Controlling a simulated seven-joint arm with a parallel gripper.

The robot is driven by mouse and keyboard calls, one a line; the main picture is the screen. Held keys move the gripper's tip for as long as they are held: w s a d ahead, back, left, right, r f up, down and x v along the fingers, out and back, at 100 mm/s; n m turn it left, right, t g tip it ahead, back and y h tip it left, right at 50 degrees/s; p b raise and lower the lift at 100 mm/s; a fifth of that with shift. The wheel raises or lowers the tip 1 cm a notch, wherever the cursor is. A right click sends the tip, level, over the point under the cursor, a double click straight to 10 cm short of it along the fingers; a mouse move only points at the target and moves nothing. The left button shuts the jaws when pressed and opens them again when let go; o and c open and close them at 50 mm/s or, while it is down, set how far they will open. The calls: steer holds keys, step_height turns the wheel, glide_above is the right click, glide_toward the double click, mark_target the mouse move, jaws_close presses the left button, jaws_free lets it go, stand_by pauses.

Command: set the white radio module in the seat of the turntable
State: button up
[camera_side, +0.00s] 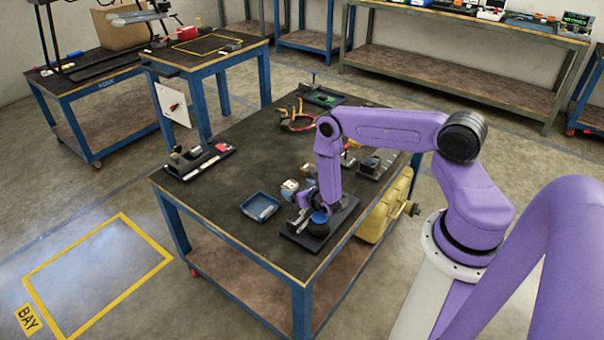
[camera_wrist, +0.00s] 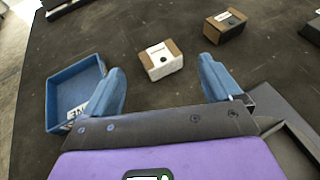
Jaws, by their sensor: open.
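The white radio module appears to be the small box with a white face and brown sides (camera_wrist: 160,60); it stands on the dark bench top in the wrist view, ahead of and between my fingertips. It also shows in the side view (camera_side: 289,186), left of my arm's end. My gripper (camera_wrist: 165,90) is open and empty, its two blue fingers apart, with bare bench between them. In the side view my gripper (camera_side: 306,214) is low over the bench. A black base plate (camera_side: 298,236) lies under it, probably the turntable's; its seat is hidden by my arm.
A blue tray (camera_side: 260,207) with a white label inside lies left of my gripper. A similar box with a dark face (camera_wrist: 226,26) stands behind the white one. A black rack (camera_side: 198,162) and red-orange cables (camera_side: 296,118) are farther off. The bench's left middle is clear.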

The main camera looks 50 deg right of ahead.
steer(key=v, duration=0.2)
steer(key=shift+s+a+r, duration=0.15)
steer(key=shift+s, duration=0.15)
step_height(320, 180, up, 19)
steer(key=w+m+h, duration=0.2)
steer(key=m+h, duration=0.1)
steer(key=h, duration=0.1)
steer(key=s+a+r+m+g, duration=0.3)
steer(key=s+a+r+m, duration=0.1)
steer(key=s+r, duration=0.3)
steer(key=s+a+r+m+g, duration=0.4)
steer(key=s+a+r+m, duration=0.1)
steer(key=s+r+m, duration=0.2)
steer(key=shift+a+h, duration=0.2)
steer(key=shift+h, duration=0.2)
steer(key=shift+o, duration=0.3)
steer(key=s+a+r+m+g+y, duration=0.1)
steer(key=s+a+y, duration=0.4)
steer(key=s, duration=0.5)
steer(key=s+a+r+m+g+y, duration=0.2)
steer(key=s+a+m+g+y, duration=0.2)
steer(key=s+a, duration=0.3)
steer(key=s+y, duration=0.1)
steer(key=s, duration=0.3)
steer(key=shift+s+a+r, duration=0.2)
steer(key=shift+s+a, duration=0.05)
steer(key=shift+a, duration=0.1)
